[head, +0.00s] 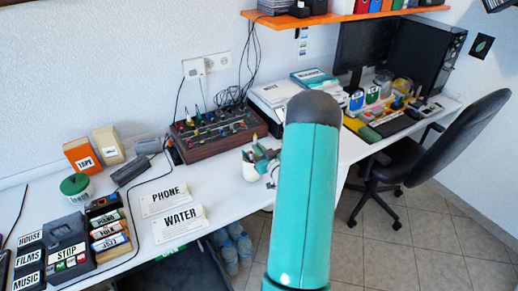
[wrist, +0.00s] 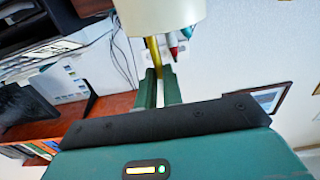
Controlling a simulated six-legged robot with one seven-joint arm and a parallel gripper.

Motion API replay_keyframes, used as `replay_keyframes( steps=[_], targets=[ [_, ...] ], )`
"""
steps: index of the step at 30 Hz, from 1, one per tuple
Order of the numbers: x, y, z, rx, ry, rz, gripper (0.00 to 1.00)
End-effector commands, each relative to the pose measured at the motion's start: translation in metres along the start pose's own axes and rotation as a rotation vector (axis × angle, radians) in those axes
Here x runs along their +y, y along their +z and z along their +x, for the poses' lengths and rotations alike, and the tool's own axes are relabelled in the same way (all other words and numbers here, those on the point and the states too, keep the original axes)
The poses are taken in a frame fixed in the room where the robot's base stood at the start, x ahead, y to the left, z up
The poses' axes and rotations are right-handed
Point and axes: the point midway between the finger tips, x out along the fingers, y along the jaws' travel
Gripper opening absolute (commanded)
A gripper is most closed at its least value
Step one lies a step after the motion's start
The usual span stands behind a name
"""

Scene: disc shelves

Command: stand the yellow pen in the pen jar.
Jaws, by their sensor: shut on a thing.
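My gripper (wrist: 160,92) is shut on the yellow pen (wrist: 153,50), which sticks out past the fingertips. In the wrist view the pen runs up to the rim of the white pen jar (wrist: 158,16), beside a red pen and a teal pen that stick out of it. The pen's far end is hidden at the jar, so I cannot tell how deep it is inside. In the head view the jar (head: 250,171) stands on the white desk, with my gripper (head: 262,155) at its top. My arm covers the area just right of it.
A dark red mixer box (head: 214,132) with cables stands behind and left of the jar. PHONE (head: 164,199) and WATER (head: 180,224) signs lie front left. White boxes (head: 270,95) stand behind. An orange shelf (head: 320,19) hangs above the desk.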

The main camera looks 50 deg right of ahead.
Motion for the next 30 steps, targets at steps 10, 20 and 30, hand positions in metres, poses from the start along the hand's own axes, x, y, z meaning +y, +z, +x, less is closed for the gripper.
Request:
replay_keyframes(
  steps=[10, 20, 30],
  targets=[
    [0.0, 0.0, 0.0, 0.0, 0.0, 0.0, 0.34],
    [0.001, 0.0, -0.015, -0.002, 0.003, 0.001, 0.34],
    [0.001, 0.0, -0.087, -0.002, 0.003, 0.001, 0.34]
  ],
)
